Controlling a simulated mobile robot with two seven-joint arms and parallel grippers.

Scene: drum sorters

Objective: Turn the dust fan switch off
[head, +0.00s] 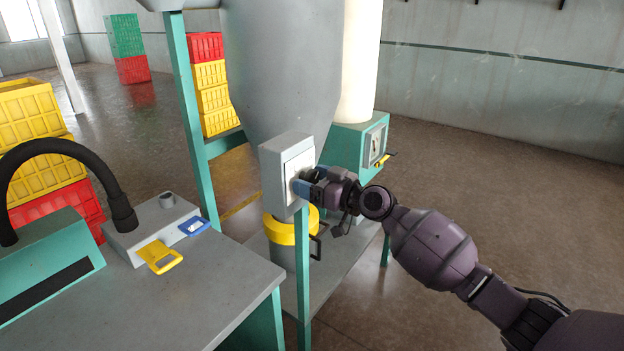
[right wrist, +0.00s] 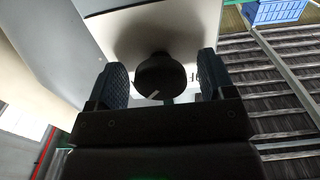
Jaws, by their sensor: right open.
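A grey switch box (head: 272,178) with a pale front plate (head: 297,164) is fixed on a teal post below the big grey hopper. My right gripper (head: 304,182) is at this plate in the head view and hides most of its lower part. In the right wrist view a dark round knob (right wrist: 160,75) stands out from a pale plate (right wrist: 190,20). My right gripper (right wrist: 160,88) is open, with one blue-padded finger on each side of the knob. Small gaps show between pads and knob. Part of a dark marking shows beside the right finger. My left gripper is out of view.
A teal cabinet (head: 345,142) with another panel (head: 375,144) and a yellow handle stands behind my right gripper. A yellow-topped drum (head: 283,229) is below the switch box. A grey bench (head: 215,290) with yellow and blue handles is at left. Floor at right is clear.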

